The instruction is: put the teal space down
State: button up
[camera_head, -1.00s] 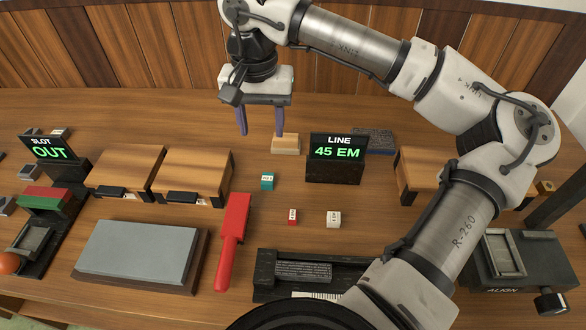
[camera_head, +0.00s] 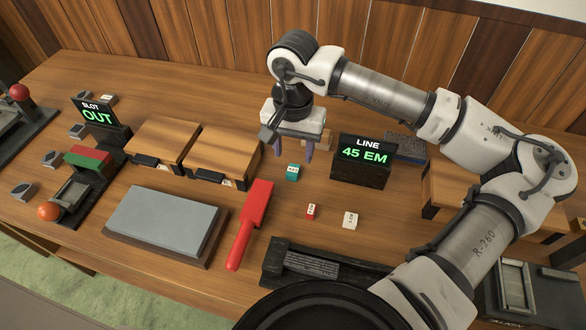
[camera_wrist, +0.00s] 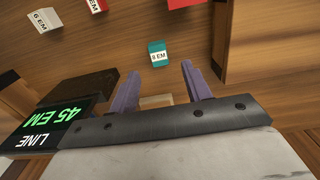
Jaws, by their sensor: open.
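The teal space (camera_head: 292,172), a small block with a white label, stands on the wooden table left of the LINE display. In the wrist view the teal space (camera_wrist: 157,54) lies beyond the fingertips, its label reading what looks like 8 EM. My gripper (camera_head: 292,147) is open and empty, with its purple fingers pointing down above the table, just behind the teal space. In the wrist view my gripper (camera_wrist: 157,75) has its two fingers apart with nothing between the tips.
A LINE display (camera_head: 362,160) reading 45 EM stands right of the gripper. A red block (camera_head: 311,211) and a white block (camera_head: 350,220) lie nearer. A red-handled tool (camera_head: 250,222), grey slab (camera_head: 163,222) and wooden cases (camera_head: 222,152) are to the left.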

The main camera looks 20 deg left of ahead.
aim_at(293, 167)
notch_tip(293, 167, down, 5)
jog(key=shift+p, duration=1)
grip_shut()
